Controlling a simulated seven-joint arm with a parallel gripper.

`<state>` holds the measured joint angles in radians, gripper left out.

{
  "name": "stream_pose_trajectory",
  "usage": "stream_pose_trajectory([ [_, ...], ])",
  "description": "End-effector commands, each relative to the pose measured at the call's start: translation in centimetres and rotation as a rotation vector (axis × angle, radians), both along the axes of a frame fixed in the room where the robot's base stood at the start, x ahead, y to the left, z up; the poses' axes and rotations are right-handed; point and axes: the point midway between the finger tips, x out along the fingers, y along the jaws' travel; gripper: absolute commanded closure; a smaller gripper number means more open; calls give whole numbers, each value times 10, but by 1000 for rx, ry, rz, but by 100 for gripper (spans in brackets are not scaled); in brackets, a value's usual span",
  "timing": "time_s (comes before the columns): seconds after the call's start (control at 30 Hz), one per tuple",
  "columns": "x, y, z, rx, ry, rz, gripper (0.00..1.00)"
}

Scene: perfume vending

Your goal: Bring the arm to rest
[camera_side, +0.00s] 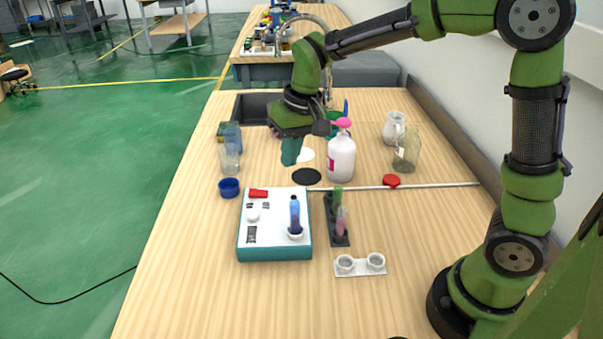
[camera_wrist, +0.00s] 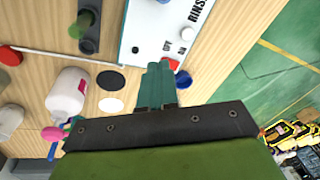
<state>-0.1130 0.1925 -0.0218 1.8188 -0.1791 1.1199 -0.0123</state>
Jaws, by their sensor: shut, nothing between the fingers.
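My gripper (camera_side: 290,151) hangs in the air above the table, a little behind the white control box (camera_side: 268,248). It is shut and empty, its teal fingers together, as the wrist view also shows (camera_wrist: 160,70). A blue bottle (camera_side: 295,214) stands upright in a round holder on the box's right side. The gripper is apart from the box, the bottle and the table things in the side view. My arm reaches in from the right, bent at the elbow.
A white bottle with a pink top (camera_side: 341,158) stands close to the right of my gripper. A dark disc (camera_side: 306,176) lies below. A dark rack with tubes (camera_side: 340,240), a two-cup holder (camera_side: 360,266), glass jars (camera_side: 407,150) and a blue cup (camera_side: 229,188) stand around. The front table is clear.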

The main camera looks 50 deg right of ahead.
Motion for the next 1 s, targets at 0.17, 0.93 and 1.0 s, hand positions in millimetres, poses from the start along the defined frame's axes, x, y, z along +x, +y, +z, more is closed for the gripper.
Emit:
stream_pose_trajectory([
  [0.17, -65, -10, 31, 45, -126, -30, 100],
  [0.93, -175, -25, 63, 100, -446, -106, 100],
  [1.0, -175, -25, 63, 100, -446, -106, 100],
])
